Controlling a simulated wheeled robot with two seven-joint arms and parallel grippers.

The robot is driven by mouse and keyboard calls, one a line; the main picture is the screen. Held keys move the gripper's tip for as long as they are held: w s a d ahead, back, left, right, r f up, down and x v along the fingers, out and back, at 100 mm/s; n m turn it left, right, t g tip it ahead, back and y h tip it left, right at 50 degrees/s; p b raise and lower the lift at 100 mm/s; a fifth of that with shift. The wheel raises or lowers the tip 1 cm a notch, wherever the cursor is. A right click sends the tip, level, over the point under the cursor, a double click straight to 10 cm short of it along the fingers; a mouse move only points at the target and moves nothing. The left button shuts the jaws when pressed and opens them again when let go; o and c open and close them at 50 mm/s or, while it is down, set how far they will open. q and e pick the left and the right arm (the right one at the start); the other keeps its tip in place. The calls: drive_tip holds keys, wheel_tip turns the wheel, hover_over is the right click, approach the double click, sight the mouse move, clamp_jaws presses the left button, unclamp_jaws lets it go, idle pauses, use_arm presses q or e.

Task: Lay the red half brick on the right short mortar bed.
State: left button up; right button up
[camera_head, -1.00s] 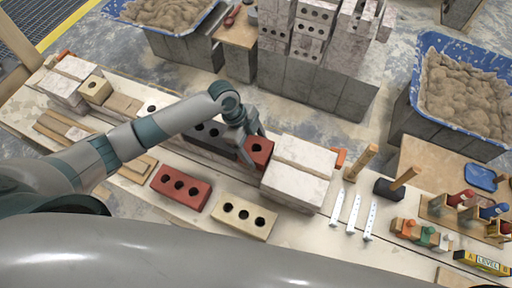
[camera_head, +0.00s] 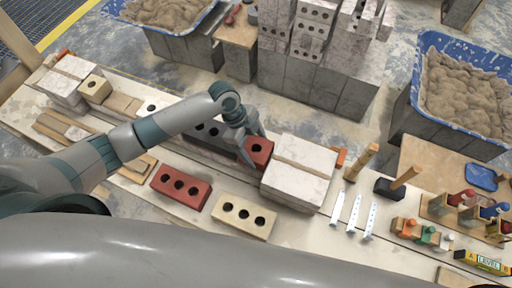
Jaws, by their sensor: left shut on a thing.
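The red half brick (camera_head: 257,153) has one dark hole in its top face. It sits at the right end of the dark brick row, close beside the white block stack (camera_head: 297,172). My left gripper (camera_head: 251,144) is shut on the red half brick, reaching in from the upper left. The right short mortar bed cannot be made out; the brick and my gripper cover that spot. Whether the brick rests on the bed or hangs just above it, I cannot tell. My right gripper is not in view.
A blue mortar tub (camera_head: 421,60) stands at the back right.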

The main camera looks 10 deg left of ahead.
use_arm(q)
drive_tip(key=o, duration=1.8)
drive_tip(key=shift+o, duration=0.2)
drive_tip(key=shift+a, duration=0.1)
drive_tip(key=b+v, duration=0.3)
drive_tip(key=v, duration=1.4)
drive_tip(key=shift+r+b, duration=0.25)
drive_tip(key=shift+b, duration=0.05)
